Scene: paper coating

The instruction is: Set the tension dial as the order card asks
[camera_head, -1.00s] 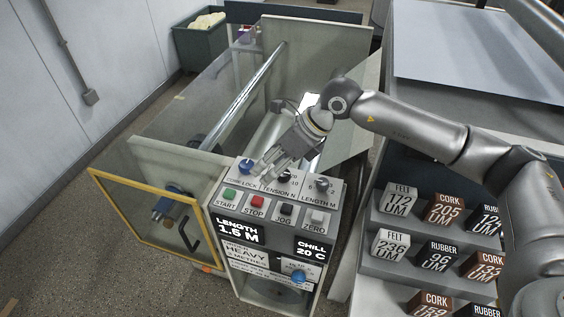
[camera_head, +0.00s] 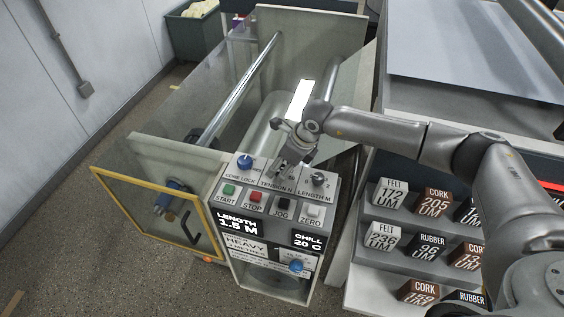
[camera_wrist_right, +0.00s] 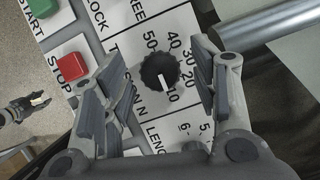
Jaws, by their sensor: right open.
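The tension dial (camera_wrist_right: 160,72) is a round black knob with a white mark, seen in the right wrist view on the grey panel (camera_head: 234,177). Its mark points towards 10 on a scale of 10 to 50. My right gripper (camera_wrist_right: 160,62) is open, with its fingers on either side of the dial and apart from it. The order card (camera_head: 250,246) on the panel front reads "HEAVY" and a line about metres; the rest is too small. My left gripper (camera_wrist_right: 28,106) seems to show at the wrist view's left edge.
A blue core lock knob (camera_head: 245,162) and a length knob (camera_head: 318,179) flank the dial. Below are start (camera_head: 229,190), stop (camera_head: 255,197), jog (camera_head: 284,203) and zero (camera_head: 313,211) buttons. A shelf of labelled blocks (camera_head: 431,246) stands at right.

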